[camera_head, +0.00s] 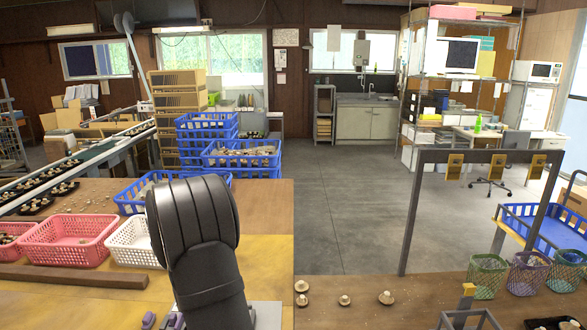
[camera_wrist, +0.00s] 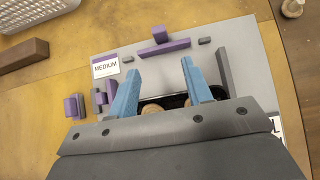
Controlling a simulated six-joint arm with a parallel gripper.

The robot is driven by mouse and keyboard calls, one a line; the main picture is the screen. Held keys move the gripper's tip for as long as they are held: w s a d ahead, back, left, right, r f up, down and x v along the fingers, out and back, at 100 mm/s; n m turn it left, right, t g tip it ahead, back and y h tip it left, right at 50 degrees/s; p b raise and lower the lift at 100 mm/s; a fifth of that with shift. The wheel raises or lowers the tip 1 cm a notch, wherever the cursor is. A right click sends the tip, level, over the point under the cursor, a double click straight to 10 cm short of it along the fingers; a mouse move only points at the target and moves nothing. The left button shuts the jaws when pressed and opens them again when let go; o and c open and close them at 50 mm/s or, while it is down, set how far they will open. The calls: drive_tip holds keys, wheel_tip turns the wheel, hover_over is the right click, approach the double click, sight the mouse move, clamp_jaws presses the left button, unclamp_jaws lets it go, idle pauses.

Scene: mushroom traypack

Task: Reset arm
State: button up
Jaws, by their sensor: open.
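My gripper (camera_wrist: 158,75) shows in the wrist view with its two blue fingers spread apart. Nothing is held between the fingertips. Below and between the fingers is a black tray (camera_wrist: 177,101) with brownish mushrooms (camera_wrist: 152,110) in it, partly hidden by my gripper. The tray lies on a grey plate (camera_wrist: 222,45) with purple blocks (camera_wrist: 165,48) and a label reading MEDIUM (camera_wrist: 105,66). In the head view my dark arm (camera_head: 198,240) rises at the front centre and hides the gripper and most of the plate.
A pink basket (camera_head: 72,257), a white basket (camera_head: 130,258) and a brown bar (camera_head: 75,277) lie to the left. Loose mushrooms (camera_head: 344,299) sit on the table at right. A dark frame (camera_head: 409,215) stands beyond, near mesh bins (camera_head: 528,278).

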drive_tip(key=shift+v, duration=1.45)
drive_tip(key=o, duration=1.2)
drive_tip(key=shift+w+d, duration=0.15)
drive_tip(key=shift+w, duration=0.05)
drive_tip(key=w+d+m+g+h, duration=0.2)
drive_tip(key=w+d+m+g, duration=0.55)
drive_tip(key=d+m, duration=0.5)
drive_tip(key=w+a+r+m+g+y, duration=0.2)
drive_tip(key=w+a+r+m+y, duration=0.1)
drive_tip(key=a+r+m+y, duration=0.3)
drive_tip(key=x, duration=1)
drive_tip(key=shift+w+f+y, duration=0.3)
drive_tip(key=shift+w+f, duration=0.1)
drive_tip(key=shift+w, duration=0.05)
drive_tip(key=shift+n+t, duration=0.25)
